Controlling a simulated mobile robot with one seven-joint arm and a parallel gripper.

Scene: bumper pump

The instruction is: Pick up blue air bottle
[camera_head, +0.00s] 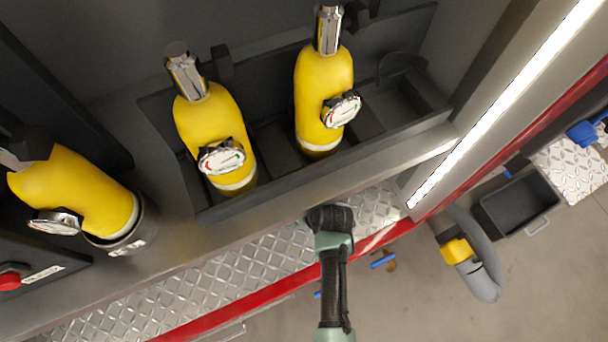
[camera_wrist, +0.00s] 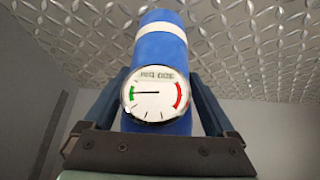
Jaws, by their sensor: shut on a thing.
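The blue air bottle (camera_wrist: 162,55) has a white band and a round pressure gauge (camera_wrist: 154,93) facing the wrist camera. My gripper (camera_wrist: 159,80) is shut on it, with one dark finger on each side of the bottle. The bottle's far end points toward the diamond-plate metal surface; I cannot tell whether it touches it. In the head view my arm hangs over the ledge edge, and neither the gripper nor the blue bottle can be made out there.
Two yellow bottles (camera_head: 215,130) (camera_head: 322,85) stand in a black rack (camera_head: 300,185). A third yellow bottle (camera_head: 75,190) stands in a round holder at left. A diamond-plate step (camera_head: 200,290) with red trim, a grey hose (camera_head: 487,275) and a dark bin (camera_head: 515,207) lie beyond.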

